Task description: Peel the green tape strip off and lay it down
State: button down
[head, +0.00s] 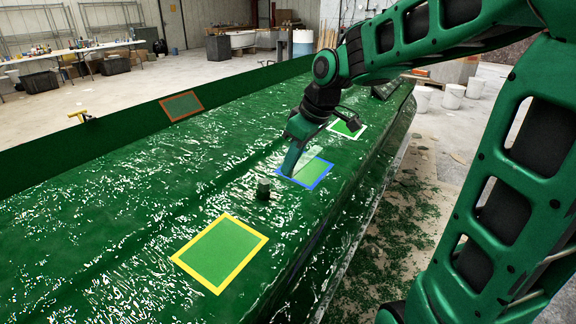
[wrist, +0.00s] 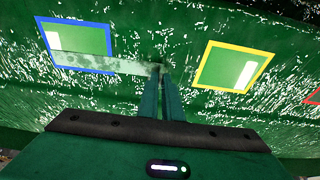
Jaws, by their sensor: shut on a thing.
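A pale, translucent greenish tape strip (wrist: 105,63) runs from the blue-framed patch (wrist: 80,40) to my gripper (wrist: 160,72) in the wrist view. My gripper is shut on the strip's right end. The strip's left part lies over the lower part of the blue frame; whether it still sticks there I cannot tell. In the head view my gripper (head: 286,174) points down at the left corner of the blue-framed patch (head: 312,176), and the pale strip (head: 308,158) shows beside the fingers. All this is on the glossy green hull mould (head: 120,200).
A yellow-framed patch (head: 220,253) lies nearer, a white-framed patch (head: 347,128) farther off, and a red-brown-framed patch (head: 182,105) on the raised left side. A dark knob (head: 263,188) stands up between the blue and yellow frames. A yellow clamp (head: 82,115) sits on the left edge.

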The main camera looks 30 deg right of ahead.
jog(key=shift+w+a+v, duration=0.1)
jog(key=shift+w+v, duration=0.1)
jog(key=shift+v, duration=0.8)
jog(key=shift+w+a+v, duration=0.1)
jog(key=shift+w+v, duration=0.1)
jog(key=shift+v, duration=0.75)
jog(key=shift+s+d+r, duration=0.1)
jog(key=shift+s+r, duration=0.05)
jog(key=shift+r, duration=1.15)
jog(key=shift+s+d+r, duration=0.1)
jog(key=shift+s+r, duration=0.05)
jog(key=shift+r, duration=1.2)
jog(key=shift+s+a, duration=0.1)
